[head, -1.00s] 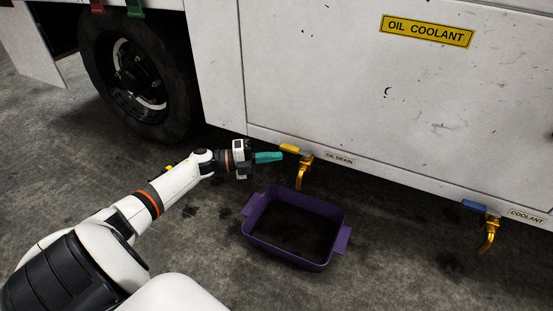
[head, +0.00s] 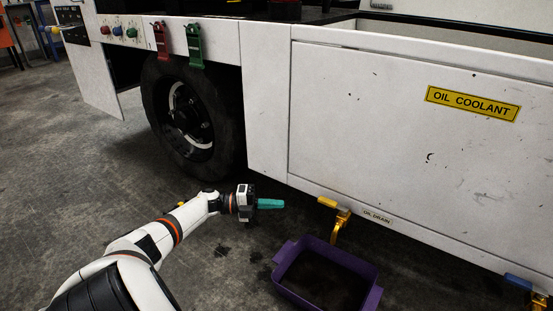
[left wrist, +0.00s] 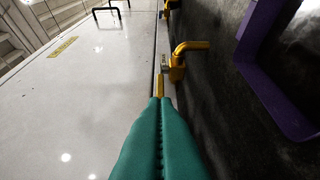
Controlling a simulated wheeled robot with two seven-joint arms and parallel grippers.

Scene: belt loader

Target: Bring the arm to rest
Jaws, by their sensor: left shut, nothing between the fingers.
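My left gripper (head: 270,203) is shut and empty, its teal fingers pressed together. It is beside the vehicle's lower edge, left of the yellow-handled oil drain valve (head: 339,217), with a gap between them in the head view. In the left wrist view the closed fingers (left wrist: 158,125) point toward the brass valve (left wrist: 178,68); their tips overlap its yellow handle there, and I cannot tell from that view whether they touch. My right gripper is not in view.
A purple pan (head: 373,298) with dark contents sits on the floor below the oil drain spout. A blue-handled valve (head: 519,281) is at the right. A wheel (head: 190,117) and red (head: 160,42) and green (head: 195,45) levers are at the left.

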